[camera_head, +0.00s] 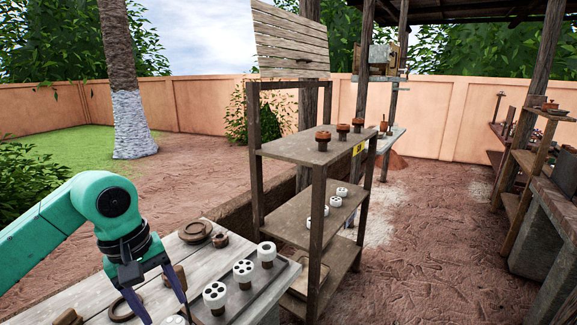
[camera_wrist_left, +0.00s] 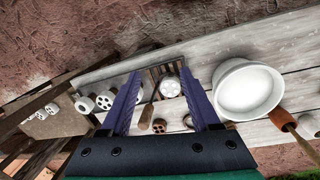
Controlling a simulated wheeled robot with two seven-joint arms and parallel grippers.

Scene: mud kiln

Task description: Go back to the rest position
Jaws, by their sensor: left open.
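My left gripper (camera_head: 167,310) hangs from the green arm at the lower left of the head view, above the worktable (camera_head: 85,292). In the left wrist view its two purple fingers (camera_wrist_left: 161,76) are spread apart. Nothing is held between them. A white holed piece (camera_wrist_left: 170,87) shows between the fingers, on the table beyond them. My right gripper is in neither view.
White holed pieces stand in a row on a dark tray (camera_head: 236,305), close right of the gripper. A large white bowl (camera_wrist_left: 247,90) and a wooden-handled tool (camera_wrist_left: 283,119) lie nearby. A wooden shelf (camera_head: 290,148) with brown and white pieces stands beyond the table.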

